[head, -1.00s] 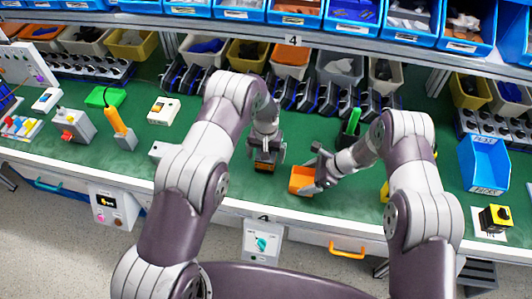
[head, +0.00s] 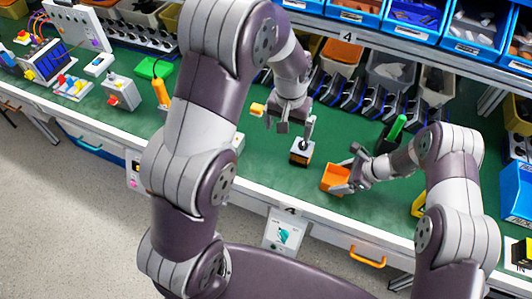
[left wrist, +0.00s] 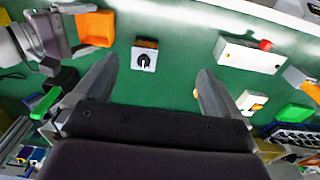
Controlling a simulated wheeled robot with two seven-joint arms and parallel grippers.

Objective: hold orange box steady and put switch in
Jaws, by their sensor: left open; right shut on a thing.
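The rotary switch (head: 301,152), a small dark block with an orange-brown lower front, stands on the green table. The left wrist view shows its black knob with a white mark on a light face (left wrist: 145,58). My left gripper (head: 294,127) is open and empty above the switch; in the left wrist view its spread fingers (left wrist: 157,72) have the switch between and slightly beyond their tips. The orange box (head: 334,179) sits right of the switch near the table's front edge, also in the left wrist view (left wrist: 96,28). My right gripper (head: 354,174) is shut on the box's right side.
A green-handled tool (head: 397,128) stands behind my right gripper. A white box with a red button (left wrist: 250,55) lies on the other side of the switch. Dark holders and bins line the back. Green table between switch and orange box is clear.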

